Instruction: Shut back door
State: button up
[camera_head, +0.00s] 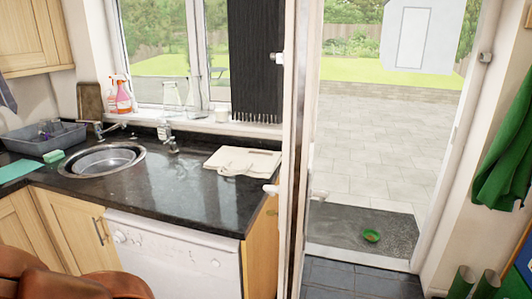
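The back door (288,120) is white-framed and stands open, seen nearly edge-on just left of the doorway. A white handle (271,189) sticks out on its left side, and another handle (319,194) shows on its right side. The doorway (365,160) is open to a paved patio and a lawn. A small metal fitting (486,57) sits on the right door frame. My gripper is not in view.
A dark counter (190,200) with a sink (100,160) and a white dishwasher (178,258) stand left of the door. A green bowl (371,236) lies on the grey doormat (340,228). Green boots (461,283) stand at the right. Brown rounded shapes (60,280) fill the lower left.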

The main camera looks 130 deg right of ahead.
aim_at(301, 61)
jog(key=z, duration=4.8)
jog(key=i, duration=0.95)
jog(key=z, duration=0.05)
jog(key=k, duration=0.45)
jog(key=u, duration=0.6)
jog(key=i, duration=0.2)
jog(key=u, duration=1.15)
